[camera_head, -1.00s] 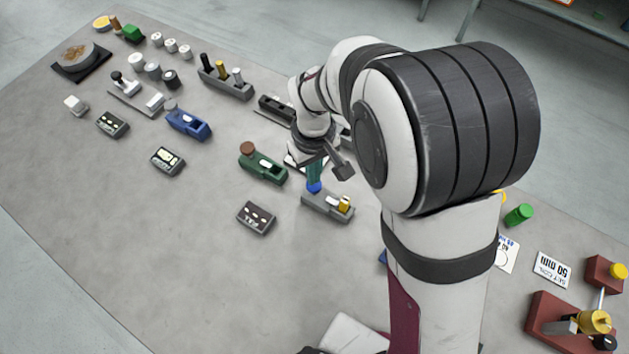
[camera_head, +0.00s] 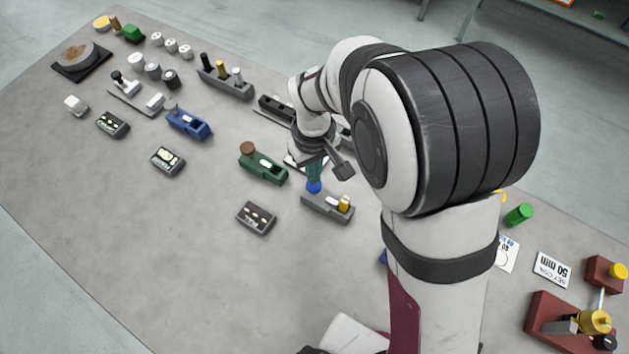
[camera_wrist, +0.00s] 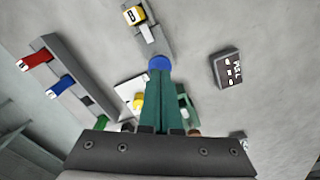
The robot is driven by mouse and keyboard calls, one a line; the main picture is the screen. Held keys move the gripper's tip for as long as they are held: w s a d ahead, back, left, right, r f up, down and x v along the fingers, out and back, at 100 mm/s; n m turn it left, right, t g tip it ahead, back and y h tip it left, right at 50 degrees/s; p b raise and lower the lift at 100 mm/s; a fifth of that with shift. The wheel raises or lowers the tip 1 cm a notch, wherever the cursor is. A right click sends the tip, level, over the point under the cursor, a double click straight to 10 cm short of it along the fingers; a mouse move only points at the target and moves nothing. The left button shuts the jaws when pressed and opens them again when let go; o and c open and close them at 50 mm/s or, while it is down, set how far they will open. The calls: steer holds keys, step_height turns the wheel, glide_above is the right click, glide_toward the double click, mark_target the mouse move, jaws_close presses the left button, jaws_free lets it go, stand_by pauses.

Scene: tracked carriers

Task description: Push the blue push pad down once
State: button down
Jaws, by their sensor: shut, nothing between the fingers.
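The blue push pad (camera_head: 314,186) is a round blue knob at the left end of a small grey carrier (camera_head: 316,203), which has a gold piece at its other end. My gripper (camera_head: 314,178) is over the pad, green fingers pointing down and closed together with nothing between them. In the wrist view the fingertips (camera_wrist: 159,71) overlap the near side of the blue pad (camera_wrist: 159,62). The fingertips are at or just above the pad top; I cannot tell whether they touch it. The fingers hide part of the pad.
A green carrier (camera_head: 262,168) with a brown knob stands to the left. A dark label block (camera_head: 256,217) lies in front of it. In the wrist view a rail with red and blue pieces (camera_wrist: 50,70) is at the left. The table's front left is clear.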

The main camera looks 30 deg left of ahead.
stand_by(0.4)
steer(key=shift+f, duration=1.4)
steer(key=shift+r, duration=2.4)
